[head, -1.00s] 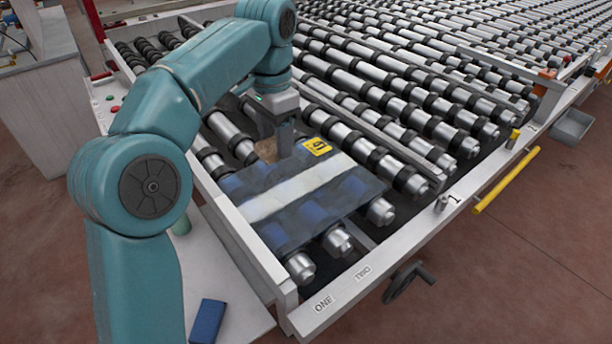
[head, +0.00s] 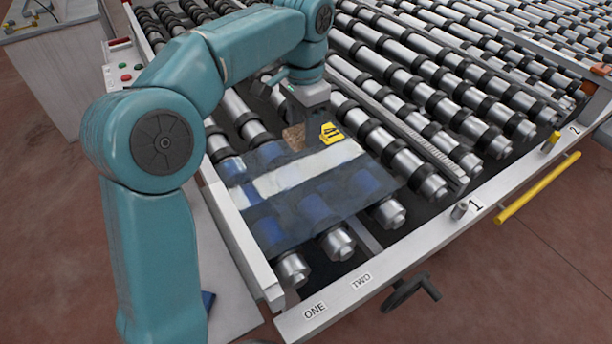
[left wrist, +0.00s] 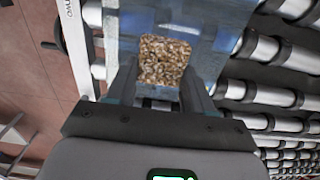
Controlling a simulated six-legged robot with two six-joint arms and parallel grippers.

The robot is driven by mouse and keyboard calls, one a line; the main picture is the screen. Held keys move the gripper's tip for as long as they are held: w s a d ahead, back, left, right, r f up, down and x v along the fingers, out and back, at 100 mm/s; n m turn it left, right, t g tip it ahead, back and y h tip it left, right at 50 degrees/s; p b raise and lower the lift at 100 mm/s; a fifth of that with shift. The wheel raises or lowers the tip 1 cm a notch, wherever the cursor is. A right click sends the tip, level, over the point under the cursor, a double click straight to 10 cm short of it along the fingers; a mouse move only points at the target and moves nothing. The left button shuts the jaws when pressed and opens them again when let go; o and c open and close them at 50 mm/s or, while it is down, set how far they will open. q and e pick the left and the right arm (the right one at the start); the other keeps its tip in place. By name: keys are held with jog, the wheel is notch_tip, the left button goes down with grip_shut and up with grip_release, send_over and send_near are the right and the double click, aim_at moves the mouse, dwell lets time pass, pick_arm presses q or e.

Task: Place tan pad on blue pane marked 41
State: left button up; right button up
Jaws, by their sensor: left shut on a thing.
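The blue pane (head: 300,215) lies on the rollers near the front left corner of the conveyor. It has a pale white band (head: 310,168) across it and a yellow label marked 41 (head: 331,133) at its far edge. The tan pad (head: 294,137) is at the pane's far edge, left of the label, under my left gripper (head: 306,118). In the left wrist view the speckled pad (left wrist: 163,60) sits between the fingertips of my left gripper (left wrist: 158,85), with the blue pane (left wrist: 205,18) behind it. I cannot tell whether the pad touches the pane. My right gripper is not in view.
Bare rollers (head: 410,130) run right and back. A white frame rail (head: 330,300) labelled ONE and TWO borders the front. A yellow bar (head: 540,187) and a dark crank handle (head: 410,293) stick out there. A control panel with buttons (head: 125,72) stands at the left.

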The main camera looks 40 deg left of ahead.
pick_arm(q)
send_over(305, 188)
jog(key=f, duration=0.9)
jog(key=shift+w+a+f, duration=0.15)
jog(key=shift+w+f, duration=0.1)
jog(key=shift+s+f, duration=0.15)
jog(key=shift+f, duration=0.2)
jog(key=shift+s+f, duration=0.2)
jog(key=f, duration=0.4)
jog(key=shift+w+f, duration=0.2)
jog(key=shift+w, duration=0.15)
jog(key=shift+s+r, duration=0.2)
jog(key=shift+s, duration=0.1)
jog(key=shift+w+f+b, duration=0.15)
jog(key=shift+f+b, duration=0.15)
jog(key=shift+b, duration=0.15)
jog(key=o, duration=1)
jog(key=shift+w, duration=0.1)
jog(key=shift+s+r, duration=0.15)
jog(key=shift+s, duration=0.05)
jog(key=shift+w+r, duration=0.25)
jog(key=shift+r, duration=0.2)
notch_tip(305, 188, up, 10)
jog(key=shift+r+p, duration=0.1)
jog(key=shift+p, duration=0.4)
jog(key=shift+s+r, duration=0.2)
jog(key=shift+r, duration=0.4)
